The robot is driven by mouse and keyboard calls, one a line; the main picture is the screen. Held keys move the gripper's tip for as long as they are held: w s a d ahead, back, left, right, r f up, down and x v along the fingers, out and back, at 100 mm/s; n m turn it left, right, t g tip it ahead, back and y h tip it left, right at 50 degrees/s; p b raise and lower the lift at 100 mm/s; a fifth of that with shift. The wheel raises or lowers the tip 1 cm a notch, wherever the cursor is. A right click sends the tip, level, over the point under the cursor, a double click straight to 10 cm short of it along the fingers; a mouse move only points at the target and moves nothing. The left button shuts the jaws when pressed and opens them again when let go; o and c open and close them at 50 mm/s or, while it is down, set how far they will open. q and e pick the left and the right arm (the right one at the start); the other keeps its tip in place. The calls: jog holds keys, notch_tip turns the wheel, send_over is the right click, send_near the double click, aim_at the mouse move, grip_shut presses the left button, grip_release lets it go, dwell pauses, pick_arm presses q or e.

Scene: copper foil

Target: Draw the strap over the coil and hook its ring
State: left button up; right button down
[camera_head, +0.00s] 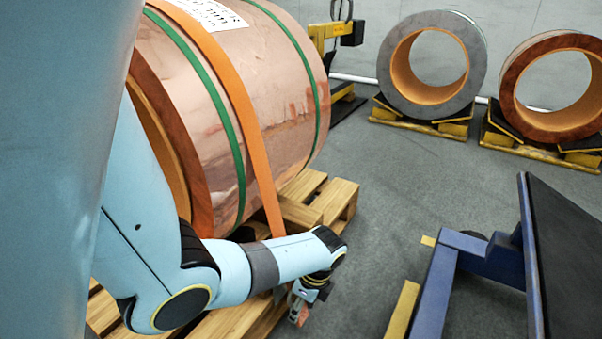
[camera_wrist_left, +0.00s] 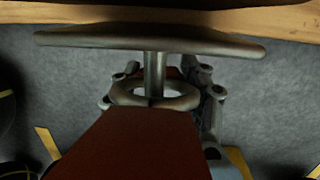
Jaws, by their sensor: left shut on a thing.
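The copper coil (camera_head: 275,75) lies on its side on a wooden pallet (camera_head: 335,200). The orange strap (camera_head: 240,100) runs over its top and down the near side, behind my left forearm. My left gripper (camera_head: 299,307) is low beside the pallet, shut on the strap's end. In the left wrist view a broad red-brown band (camera_wrist_left: 130,148) leads to a metal ring (camera_wrist_left: 185,101), with my finger parts on both sides. A metal hook (camera_wrist_left: 150,40) with a wide crossbar stands beyond; its post appears to sit inside the ring's opening. My right gripper is not in view.
A blue frame with a dark panel (camera_head: 570,260) stands at the right. Two more coils, one grey (camera_head: 390,80) and one copper (camera_head: 510,90), stand on yellow cradles at the back. The grey floor between is clear. A pallet edge (camera_wrist_left: 290,20) crosses the top of the wrist view.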

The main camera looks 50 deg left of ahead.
pick_arm(q)
jog(key=o, duration=1.2)
jog(key=shift+c, duration=0.2)
jog(key=shift+o, duration=0.9)
notch_tip(320, 180, up, 12)
jog(key=w+d, duration=0.1)
jog(key=d, duration=0.1)
jog(key=shift+w+f, duration=0.15)
jog(key=shift+w, duration=0.1)
